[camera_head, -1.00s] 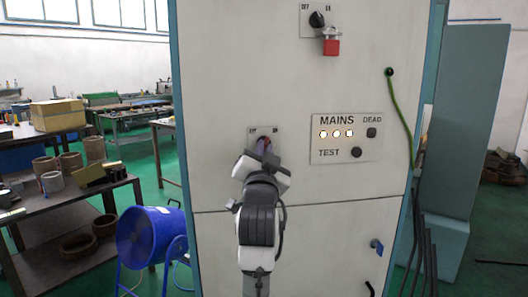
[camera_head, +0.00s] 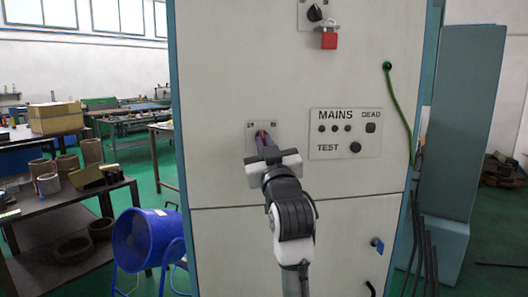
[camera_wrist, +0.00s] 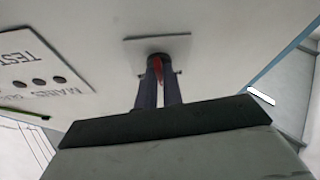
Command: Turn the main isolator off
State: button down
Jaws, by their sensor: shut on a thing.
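The main isolator is a red handle (camera_wrist: 157,68) on a small pale plate (camera_head: 251,137) in the middle of the cabinet front. My gripper (camera_wrist: 160,82) is shut on this handle, with one dark finger on each side of it. In the head view my gripper (camera_head: 261,142) covers most of the handle, so its exact angle is hard to read. The mains panel (camera_head: 345,152) to the right carries three indicator lamps (camera_head: 334,129), all dark.
A black rotary knob (camera_head: 315,14) with a red padlock (camera_head: 329,40) hanging below sits higher on the cabinet (camera_head: 225,80). A black test button (camera_head: 356,147) is on the mains panel. A green cable (camera_head: 402,120) runs down the right edge. A blue fan (camera_head: 143,238) stands at lower left.

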jog(key=shift+d+r+n+g+y+b, duration=0.1)
jog(key=shift+n+g+y+b, duration=0.4)
jog(key=shift+n, duration=0.9)
jog(key=shift+d+n+g+y+b, duration=0.1)
jog(key=shift+n+y+b, duration=0.2)
jog(key=shift+n+y, duration=0.8)
jog(key=shift+n, duration=0.5)
jog(key=c, duration=1.5)
grip_release()
jog(key=shift+c, duration=0.2)
jog(key=b+v, duration=0.4)
jog(key=v, duration=0.9)
jog(key=shift+s, duration=0.4)
